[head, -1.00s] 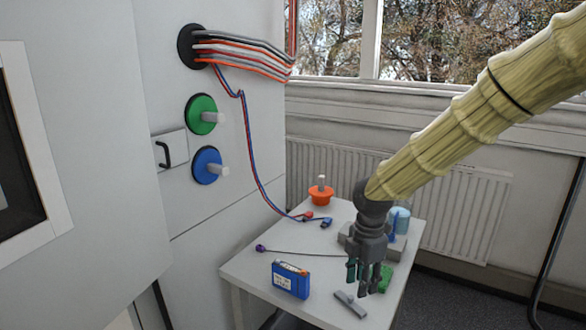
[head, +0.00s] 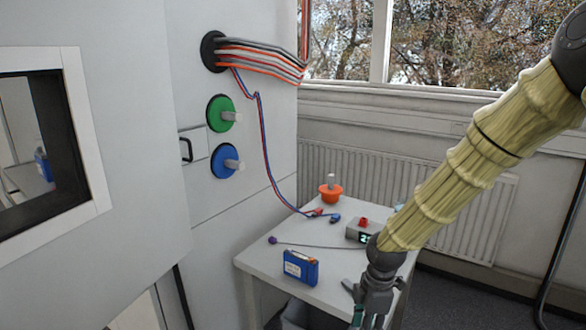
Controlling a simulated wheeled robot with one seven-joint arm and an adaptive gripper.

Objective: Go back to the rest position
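My gripper (head: 368,318) hangs at the lower edge of the head view, in front of the table's near right part. Its dark fingers are spread apart and I see nothing held between them. The lowest tips are at or past the picture's edge. My gripper and arm hide the right side of the table, where the grey bar and green piece lay.
The white table (head: 262,262) carries a blue battery pack (head: 300,268), an orange-based knob (head: 331,191), cable ends (head: 318,212), a thin probe (head: 320,246) and a grey meter (head: 361,231) with a red top. The cabinet (head: 215,270) stands left, with green (head: 220,114) and blue (head: 226,161) knobs.

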